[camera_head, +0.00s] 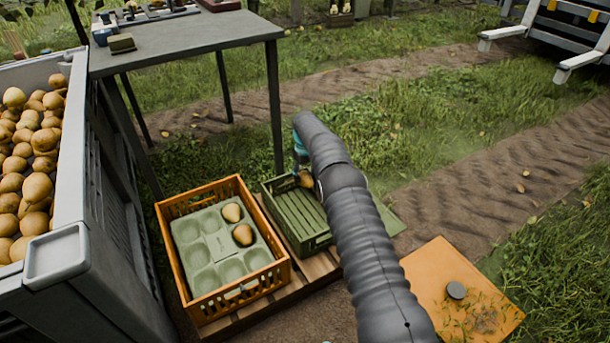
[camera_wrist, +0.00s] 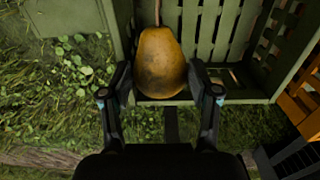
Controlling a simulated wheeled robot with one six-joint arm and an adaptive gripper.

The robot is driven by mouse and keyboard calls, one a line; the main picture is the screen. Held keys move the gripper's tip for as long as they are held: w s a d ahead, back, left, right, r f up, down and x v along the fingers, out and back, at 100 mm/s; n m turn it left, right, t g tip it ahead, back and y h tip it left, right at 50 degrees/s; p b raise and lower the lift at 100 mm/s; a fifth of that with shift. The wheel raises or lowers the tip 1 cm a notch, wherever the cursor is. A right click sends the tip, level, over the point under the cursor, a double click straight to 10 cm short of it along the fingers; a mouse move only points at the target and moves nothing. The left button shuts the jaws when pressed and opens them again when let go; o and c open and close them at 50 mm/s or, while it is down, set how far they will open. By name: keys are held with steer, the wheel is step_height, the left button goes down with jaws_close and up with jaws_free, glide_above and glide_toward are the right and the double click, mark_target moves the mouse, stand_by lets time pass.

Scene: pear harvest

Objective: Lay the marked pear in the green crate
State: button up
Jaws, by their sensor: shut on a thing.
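In the wrist view a brown-yellow pear (camera_wrist: 160,58) with its stem up the picture sits between the two fingers of my gripper (camera_wrist: 160,84), which is shut on it. No mark on the pear is clear to me. Behind it is the green slatted crate (camera_wrist: 253,99); the pear overlaps the crate's edge and slats in the picture. In the head view the green crate (camera_head: 319,244) looks empty on its visible slats. The pear (camera_head: 305,179) shows small at the crate's far end, partly hidden by my arm. Its height above the crate is hard to tell.
An orange crate (camera_head: 240,292) with a moulded tray and two pears stands left of the green crate, both on a wooden pallet (camera_head: 305,272). A grey bin (camera_head: 60,262) of pears and a table (camera_head: 190,38) are further left. An orange board (camera_head: 450,285) lies right.

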steer(key=shift+s+f, duration=0.2)
steer(key=shift+f, duration=0.3)
steer(key=o, duration=1.3)
steer(key=shift+a+f, duration=0.1)
steer(key=shift+a, duration=0.05)
steer(key=shift+w+r, duration=0.1)
steer(key=shift+r, duration=0.1)
